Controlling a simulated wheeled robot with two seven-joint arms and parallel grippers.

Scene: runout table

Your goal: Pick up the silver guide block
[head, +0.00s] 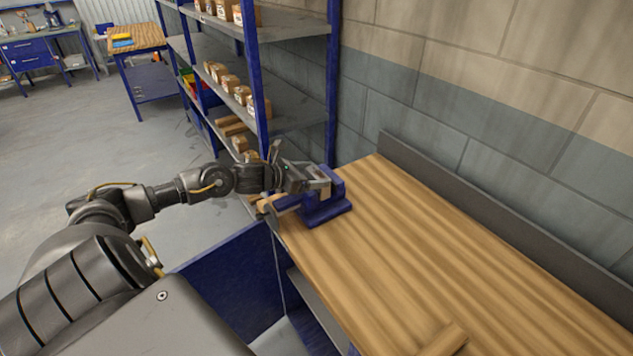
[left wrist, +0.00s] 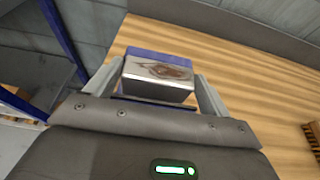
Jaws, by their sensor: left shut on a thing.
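The silver guide block (left wrist: 157,84) sits between the two fingers of my left gripper (left wrist: 158,88) in the left wrist view. It has a shiny front face and a brown patch on its top. My left gripper (head: 318,184) is shut on it, and in the head view it is at the blue vise (head: 326,209) on the far left corner of the wooden table (head: 420,240). The gripper and vise partly hide the block there. I cannot tell whether the block touches the vise. My right gripper is not in view.
A blue shelf rack (head: 332,90) with several small boxes stands just behind the vise. A dark backboard (head: 480,200) runs along the wall side of the table. A wooden piece (head: 443,341) lies at the near edge. The middle of the tabletop is clear.

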